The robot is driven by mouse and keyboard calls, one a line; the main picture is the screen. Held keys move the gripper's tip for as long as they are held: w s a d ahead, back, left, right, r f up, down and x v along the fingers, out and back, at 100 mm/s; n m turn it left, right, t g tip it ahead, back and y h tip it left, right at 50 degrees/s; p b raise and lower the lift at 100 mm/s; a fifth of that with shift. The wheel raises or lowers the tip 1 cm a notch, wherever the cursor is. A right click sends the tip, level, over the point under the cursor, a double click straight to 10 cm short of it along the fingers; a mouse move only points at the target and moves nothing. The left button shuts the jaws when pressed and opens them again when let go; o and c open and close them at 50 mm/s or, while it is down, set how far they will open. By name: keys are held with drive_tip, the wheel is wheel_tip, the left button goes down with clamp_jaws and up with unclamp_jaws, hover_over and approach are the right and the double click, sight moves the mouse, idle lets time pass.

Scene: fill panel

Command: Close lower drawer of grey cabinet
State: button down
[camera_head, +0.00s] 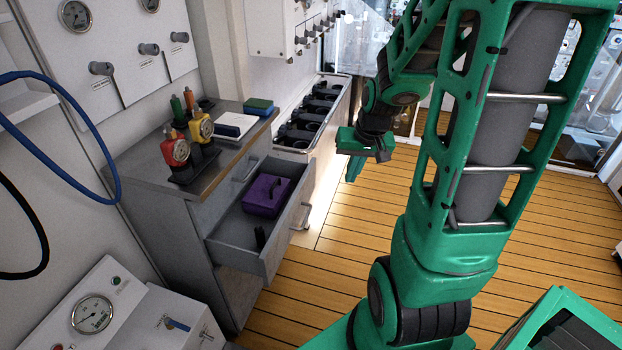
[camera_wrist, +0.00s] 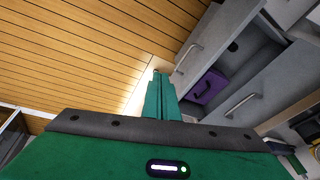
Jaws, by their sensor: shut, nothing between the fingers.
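The grey cabinet (camera_head: 170,225) stands at the left in the head view. Its lower drawer (camera_head: 232,258) is pulled well out, with a bar handle (camera_head: 306,214) on its front. A purple case (camera_head: 266,195) and a small dark item lie inside it. In the wrist view the open lower drawer's handle (camera_wrist: 188,58) and the purple case (camera_wrist: 209,86) show right of the fingers. My gripper (camera_head: 353,172) is shut and empty, pointing down over the floor in front of the drawer front, apart from it. The fingers (camera_wrist: 157,90) are together in the wrist view.
The closed upper drawer has its own handle (camera_wrist: 240,104). The cabinet top carries red and yellow gauge devices (camera_head: 186,145), a white book-like item (camera_head: 233,126) and a green-and-blue block (camera_head: 258,107). A rack with black items (camera_head: 312,110) stands behind. The plank floor (camera_head: 335,275) is clear.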

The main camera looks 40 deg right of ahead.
drive_tip(key=w+d+f+m+t, duration=0.3)
drive_tip(key=w+d+f+t, duration=0.15)
drive_tip(key=w+f, duration=0.6)
approach(307, 181)
wheel_tip(307, 181, down, 4)
drive_tip(key=w+d, duration=0.1)
drive_tip(key=w, duration=0.1)
drive_tip(key=shift+w+a+r+g, duration=0.1)
drive_tip(key=shift+w+r+g, duration=0.15)
drive_tip(key=shift+w, duration=0.3)
